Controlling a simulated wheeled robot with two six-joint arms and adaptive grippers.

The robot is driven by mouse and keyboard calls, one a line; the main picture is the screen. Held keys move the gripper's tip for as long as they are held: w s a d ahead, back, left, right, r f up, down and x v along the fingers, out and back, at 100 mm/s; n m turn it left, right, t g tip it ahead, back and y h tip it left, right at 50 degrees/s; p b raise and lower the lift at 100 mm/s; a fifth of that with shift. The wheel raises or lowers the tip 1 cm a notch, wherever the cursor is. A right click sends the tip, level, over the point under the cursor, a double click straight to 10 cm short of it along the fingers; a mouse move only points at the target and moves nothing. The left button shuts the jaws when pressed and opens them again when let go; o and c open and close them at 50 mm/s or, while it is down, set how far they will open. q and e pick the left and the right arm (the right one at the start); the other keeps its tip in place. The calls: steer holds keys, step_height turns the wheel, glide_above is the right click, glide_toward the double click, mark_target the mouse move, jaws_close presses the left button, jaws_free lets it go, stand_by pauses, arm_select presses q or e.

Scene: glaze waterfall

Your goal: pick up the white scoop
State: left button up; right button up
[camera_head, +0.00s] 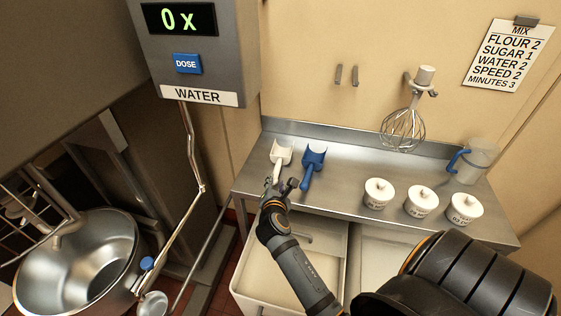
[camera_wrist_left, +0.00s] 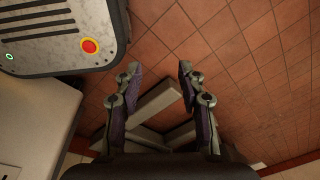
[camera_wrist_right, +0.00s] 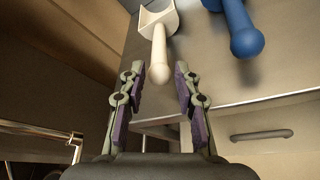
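The white scoop (camera_head: 281,155) lies on the steel counter (camera_head: 340,165) near its left end, with its handle toward me. In the right wrist view the white scoop (camera_wrist_right: 158,42) lies ahead, its rounded handle end just beyond the fingertips and between their lines. My right gripper (camera_head: 279,185) is at the counter's front edge by that handle end. It is open and empty; the right wrist view shows its two fingers (camera_wrist_right: 157,72) apart. My left gripper (camera_wrist_left: 158,72) is open and empty above the tiled floor, and I cannot see it in the head view.
A blue scoop (camera_head: 313,166) lies close to the right of the white one. Lidded white jars (camera_head: 378,193), a clear jug (camera_head: 474,162) and a hanging whisk (camera_head: 403,128) are farther right. The water dispenser (camera_head: 190,45) and a steel bowl (camera_head: 78,262) are left. Bins sit below the counter.

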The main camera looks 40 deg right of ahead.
mark_target(277, 169)
steer(key=x, duration=0.4)
steer(key=shift+w+d+r, duration=0.1)
steer(key=shift+w+d, duration=0.05)
steer(key=shift+w, duration=0.05)
steer(key=shift+p+x, duration=0.35)
steer(key=shift+x, duration=2.6)
steer(key=shift+s, duration=0.1)
steer(key=shift+c, duration=1.2)
jaws_close()
